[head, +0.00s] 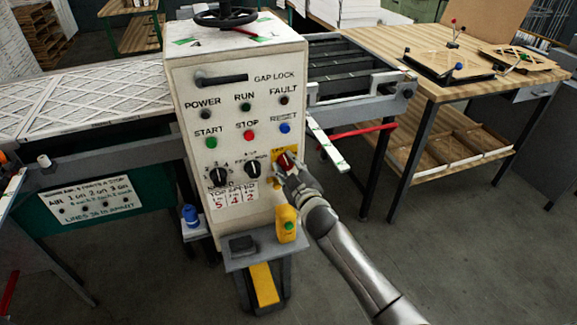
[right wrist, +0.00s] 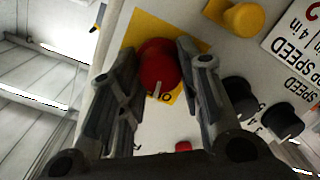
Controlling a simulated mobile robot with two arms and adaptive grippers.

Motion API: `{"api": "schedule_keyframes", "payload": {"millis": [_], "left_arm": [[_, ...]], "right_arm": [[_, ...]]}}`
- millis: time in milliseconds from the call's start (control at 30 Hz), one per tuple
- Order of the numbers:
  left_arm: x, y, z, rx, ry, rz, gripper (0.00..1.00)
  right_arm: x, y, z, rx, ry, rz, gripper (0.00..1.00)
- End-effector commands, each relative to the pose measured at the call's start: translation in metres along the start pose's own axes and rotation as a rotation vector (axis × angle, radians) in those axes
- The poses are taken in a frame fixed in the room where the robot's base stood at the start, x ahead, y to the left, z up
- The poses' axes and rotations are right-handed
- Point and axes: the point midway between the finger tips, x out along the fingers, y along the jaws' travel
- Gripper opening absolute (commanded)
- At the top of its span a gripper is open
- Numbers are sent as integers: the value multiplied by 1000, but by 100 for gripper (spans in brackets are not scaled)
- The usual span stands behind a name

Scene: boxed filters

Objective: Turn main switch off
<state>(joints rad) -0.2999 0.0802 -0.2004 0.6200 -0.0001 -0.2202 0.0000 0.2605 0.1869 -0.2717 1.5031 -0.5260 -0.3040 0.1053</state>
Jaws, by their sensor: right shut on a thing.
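The main switch is a red rotary knob (head: 285,160) on a yellow plate, at the lower right of the white control panel (head: 238,105). In the right wrist view the red knob (right wrist: 158,66) sits between my two fingers, with a pale pointer mark near the plate's lettering. My right gripper (head: 283,172) is at the panel and shut on the knob; it also shows in the right wrist view (right wrist: 160,72). The fingers hide part of the yellow plate (right wrist: 150,25). My left gripper is not in view.
Black selector knobs (head: 219,175) sit left of the switch. A yellow box with a green button (head: 287,223) stands on a shelf below. A roller conveyor (head: 350,65) and a wooden workbench (head: 430,50) are to the right. Open floor (head: 470,240) lies at lower right.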

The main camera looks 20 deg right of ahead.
Motion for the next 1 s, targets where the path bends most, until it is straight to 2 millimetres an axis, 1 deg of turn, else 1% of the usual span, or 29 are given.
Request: {"api": "schedule_keyframes", "payload": {"millis": [100,333,833,867,1000], "left_arm": [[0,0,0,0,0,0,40],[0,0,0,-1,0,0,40],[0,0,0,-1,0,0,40],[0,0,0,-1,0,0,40],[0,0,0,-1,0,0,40]], "right_arm": [[0,0,-1,-58,-2,4,9],[0,0,-1,-125,-6,8,9],[0,0,-1,-141,-7,9,9],[0,0,-1,-141,-7,9,34],[0,0,-1,-140,-7,9,52]]}}
